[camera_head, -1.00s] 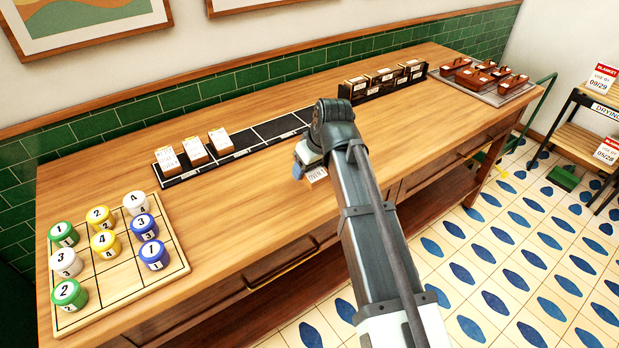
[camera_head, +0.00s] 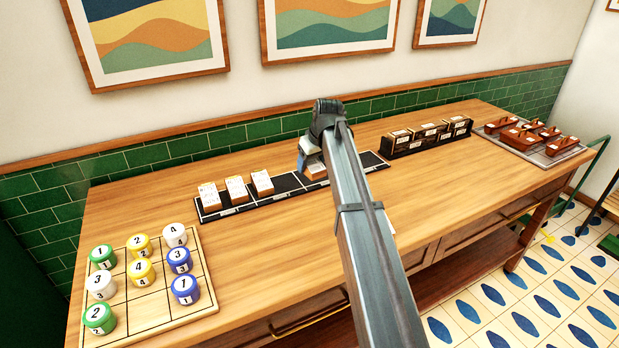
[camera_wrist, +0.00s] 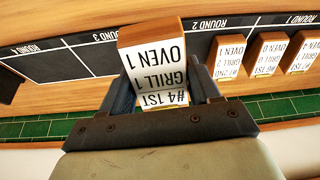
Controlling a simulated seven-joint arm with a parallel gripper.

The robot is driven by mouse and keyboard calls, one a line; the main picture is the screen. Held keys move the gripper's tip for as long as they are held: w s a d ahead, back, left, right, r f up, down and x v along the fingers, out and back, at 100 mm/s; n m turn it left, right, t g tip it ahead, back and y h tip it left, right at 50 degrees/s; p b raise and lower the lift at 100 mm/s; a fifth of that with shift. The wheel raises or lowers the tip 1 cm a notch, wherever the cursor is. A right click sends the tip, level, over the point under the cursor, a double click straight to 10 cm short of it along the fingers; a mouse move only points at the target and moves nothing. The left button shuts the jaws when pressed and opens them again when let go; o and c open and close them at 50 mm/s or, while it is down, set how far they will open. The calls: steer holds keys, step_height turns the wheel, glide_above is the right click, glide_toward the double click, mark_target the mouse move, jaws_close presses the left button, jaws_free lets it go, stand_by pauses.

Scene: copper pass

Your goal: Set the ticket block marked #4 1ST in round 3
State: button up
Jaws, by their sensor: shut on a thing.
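My gripper (camera_wrist: 162,88) is shut on a wooden ticket block (camera_wrist: 158,66) with a white face reading #4 1ST, GRILL 1, OVEN 1. The head view also shows the held block (camera_head: 316,170), partly hidden by my arm. My gripper (camera_head: 310,160) is by the black rail (camera_head: 287,183), right of three standing ticket blocks. In the wrist view the rail (camera_wrist: 85,60) appears upside down, with ROUND 1 and ROUND 2 labels at right and empty sections leftward. Contact between block and rail cannot be told.
Three other ticket blocks (camera_head: 236,189) stand at the rail's left end. A board of numbered pots (camera_head: 150,300) lies at left. A dark box row (camera_head: 428,138) and a tray of brown holders (camera_head: 530,140) are at right. Clear wood lies in front of the rail.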

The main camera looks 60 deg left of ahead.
steer(key=w+a+r, duration=0.2)
steer(key=w+a, duration=0.2)
steer(key=a, duration=0.6)
steer(key=shift+m, duration=0.5)
steer(key=shift+d+f, duration=0.1)
steer(key=shift+f, duration=5.05)
steer(key=shift+f, duration=0.1)
steer(key=o, duration=1.1)
steer(key=v, duration=1.2)
steer(key=shift+s, duration=0.25)
